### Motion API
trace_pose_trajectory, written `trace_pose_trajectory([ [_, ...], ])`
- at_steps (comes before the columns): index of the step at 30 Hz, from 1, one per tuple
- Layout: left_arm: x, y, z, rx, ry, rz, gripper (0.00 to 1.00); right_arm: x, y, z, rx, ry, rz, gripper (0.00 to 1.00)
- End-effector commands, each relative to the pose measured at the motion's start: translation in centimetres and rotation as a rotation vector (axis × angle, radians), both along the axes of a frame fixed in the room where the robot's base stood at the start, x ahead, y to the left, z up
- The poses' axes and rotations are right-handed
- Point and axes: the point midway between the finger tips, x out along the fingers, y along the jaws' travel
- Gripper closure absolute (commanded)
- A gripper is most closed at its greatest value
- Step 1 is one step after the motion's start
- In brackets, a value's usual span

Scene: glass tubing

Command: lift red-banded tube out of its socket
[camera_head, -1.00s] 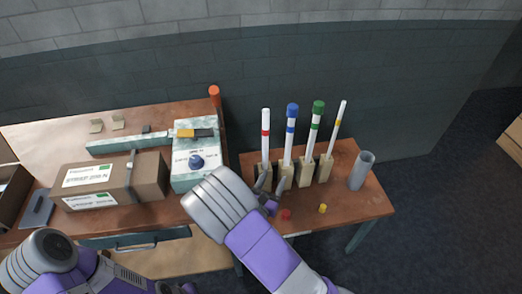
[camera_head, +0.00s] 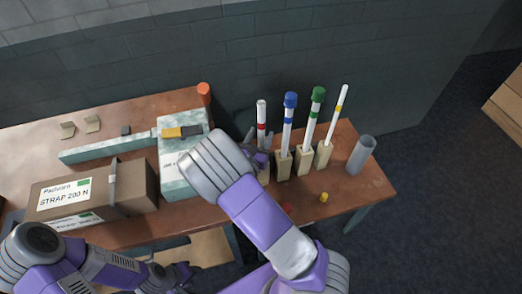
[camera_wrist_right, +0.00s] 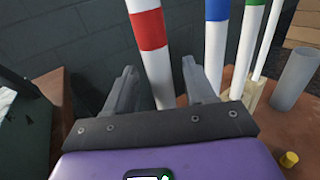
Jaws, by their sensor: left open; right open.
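The red-banded tube (camera_head: 262,110) is white and stands upright at the left end of a row of tubes. My right gripper (camera_head: 259,146) is around it, open, and hides its lower part and most of its socket. In the right wrist view the red-banded tube (camera_wrist_right: 149,30) passes between the two spread fingers of my right gripper (camera_wrist_right: 160,75). The left finger stands clear of it; the right one looks close, and I cannot tell whether it touches. My left gripper (camera_head: 178,277) is open and empty, low in front of the table.
A grey cylinder (camera_head: 361,154) stands at the right. A yellow cap (camera_head: 324,197) and a red cap (camera_head: 287,207) lie in front. A teal box (camera_head: 183,185) is left.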

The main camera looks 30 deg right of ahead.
Motion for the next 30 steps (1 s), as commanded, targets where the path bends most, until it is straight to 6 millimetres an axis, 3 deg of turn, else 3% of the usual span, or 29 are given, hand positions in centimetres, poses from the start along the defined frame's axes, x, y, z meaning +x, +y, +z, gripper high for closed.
trace_pose_trajectory([
  [11, 0.01, -0.01, -0.18, 0.0, 0.0, 0.0, 0.57, 0.8, -0.91, 0.05, -0.001, 0.001, 0.0, 0.47],
  [21, 0.01, -0.01, -0.18, 0.0, 0.0, 0.0, 0.57, 0.78, -0.89, 0.04, -0.001, 0.001, 0.0, 0.99],
  [30, 0.01, -0.01, -0.18, 0.0, 0.0, 0.0, 0.57, 0.78, -0.89, 0.06, -0.001, 0.0, 0.0, 1.0],
])
